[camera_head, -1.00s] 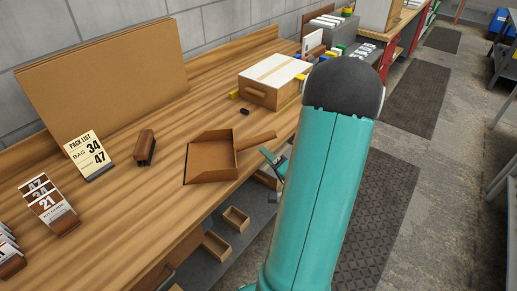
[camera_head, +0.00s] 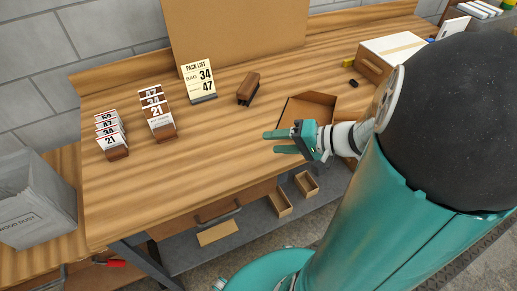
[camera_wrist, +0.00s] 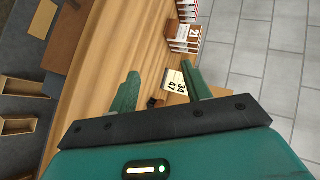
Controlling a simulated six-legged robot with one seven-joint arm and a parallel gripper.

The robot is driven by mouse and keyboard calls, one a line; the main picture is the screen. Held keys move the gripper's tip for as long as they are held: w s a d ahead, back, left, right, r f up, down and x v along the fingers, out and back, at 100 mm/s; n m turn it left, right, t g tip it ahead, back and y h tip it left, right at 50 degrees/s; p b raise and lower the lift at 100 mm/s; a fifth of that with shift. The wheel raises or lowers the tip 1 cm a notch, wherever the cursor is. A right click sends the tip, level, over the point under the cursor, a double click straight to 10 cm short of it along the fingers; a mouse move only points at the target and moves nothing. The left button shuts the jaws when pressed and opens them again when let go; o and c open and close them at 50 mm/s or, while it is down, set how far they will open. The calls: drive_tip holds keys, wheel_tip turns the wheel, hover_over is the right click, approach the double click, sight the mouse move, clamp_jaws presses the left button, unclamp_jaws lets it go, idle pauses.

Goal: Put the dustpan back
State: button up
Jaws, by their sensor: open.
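The brown dustpan (camera_head: 312,104) lies on the wooden workbench (camera_head: 215,150), right of the middle in the head view. My gripper and wrist hide its near side, and its handle is out of sight behind my arm. My gripper (camera_head: 266,142) is open and empty, in front and to the left of the dustpan in the picture, with its fingers pointing left. In the wrist view, the open fingers (camera_wrist: 160,82) point along the bench with nothing between them that I can see held. I cannot make out the dustpan there.
A lidded box (camera_head: 375,65) stands at the right. A grey dust bin (camera_head: 30,200) is at far left. Small trays (camera_head: 279,203) sit below the bench.

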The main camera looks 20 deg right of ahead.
drive_tip(key=s+a+r+n+g+h, duration=0.2)
drive_tip(key=s+a+n+g+h, duration=0.3)
drive_tip(key=a, duration=0.4)
wheel_tip(320, 180, up, 7)
drive_tip(key=s+n+t+h, duration=0.1)
drive_tip(key=s+h, duration=0.1)
drive_tip(key=h, duration=0.2)
drive_tip(key=shift+r+t+h, duration=0.15)
drive_tip(key=shift+t+h, duration=0.15)
